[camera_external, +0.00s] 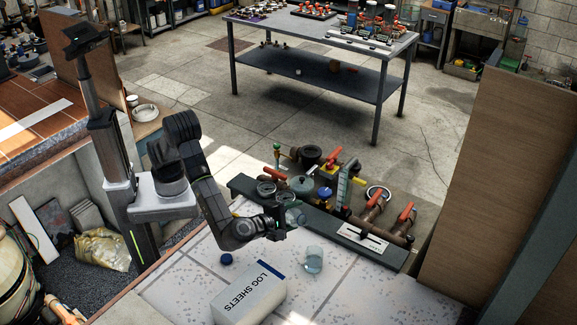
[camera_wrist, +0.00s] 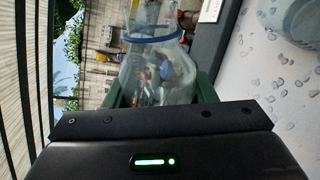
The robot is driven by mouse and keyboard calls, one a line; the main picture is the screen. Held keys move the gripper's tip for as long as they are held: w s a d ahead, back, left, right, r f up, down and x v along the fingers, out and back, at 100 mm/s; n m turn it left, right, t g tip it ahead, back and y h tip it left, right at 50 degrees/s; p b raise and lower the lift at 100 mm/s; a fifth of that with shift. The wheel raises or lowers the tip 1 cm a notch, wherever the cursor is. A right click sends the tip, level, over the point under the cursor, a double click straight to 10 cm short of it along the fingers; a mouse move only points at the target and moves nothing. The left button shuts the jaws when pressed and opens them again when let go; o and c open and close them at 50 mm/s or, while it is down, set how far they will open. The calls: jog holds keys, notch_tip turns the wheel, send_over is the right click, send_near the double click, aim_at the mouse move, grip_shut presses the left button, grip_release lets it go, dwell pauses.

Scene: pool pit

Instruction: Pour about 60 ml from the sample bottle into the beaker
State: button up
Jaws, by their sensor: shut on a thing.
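My gripper (camera_external: 284,222) is shut on the clear sample bottle (camera_external: 295,216), held above the pale tiled top. In the wrist view the bottle (camera_wrist: 155,75) sits between the green finger pads, with a blue ring around its neck. The bottle appears tilted well over; I cannot tell the exact angle or whether liquid is leaving it. The clear beaker (camera_external: 313,260) stands on the tiled top, below and slightly right of the bottle. Its rim shows at the right edge of the wrist view (camera_wrist: 297,22). A blue cap (camera_external: 226,258) lies to its left.
A white LOG SHEETS box (camera_external: 248,296) lies in front of the beaker, to the left. A wooden panel (camera_external: 457,195) rises at right. The tiled top right of the beaker is clear.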

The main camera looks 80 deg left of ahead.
jog(key=shift+f, duration=0.1)
dwell(0.7)
jog(key=shift+d+f+n+b, duration=0.1)
jog(key=shift+f+n+b, duration=0.2)
jog(key=shift+b, duration=0.5)
jog(key=shift+w+d+r+n+t+h+b, duration=0.15)
jog(key=shift+r+n+b, duration=0.15)
jog(key=shift+n+b, duration=0.1)
jog(key=shift+w+d+r+n+t+h+b, duration=0.1)
jog(key=shift+r+n+t+h+b, duration=0.05)
jog(key=shift+r+n+b, duration=0.15)
jog(key=b, duration=0.1)
jog(key=n+b, duration=0.1)
jog(key=b, duration=0.1)
jog(key=shift+w+d+r+t+b, duration=0.1)
jog(key=shift+w+d+t+b, duration=0.1)
jog(key=shift+d+t+b, duration=0.1)
jog(key=b, duration=0.2)
jog(key=n+b, duration=0.1)
jog(key=b, duration=0.1)
jog(key=n+b, duration=0.1)
jog(key=b, duration=0.1)
jog(key=shift+w+d+r+t+h, duration=0.2)
jog(key=shift+d+r+t+h, duration=0.1)
jog(key=shift+h, duration=0.1)
jog(key=shift+b, duration=0.35)
jog(key=n+b, duration=0.1)
jog(key=b, duration=0.2)
jog(key=shift+s+a, duration=0.1)
jog(key=shift+a, duration=0.05)
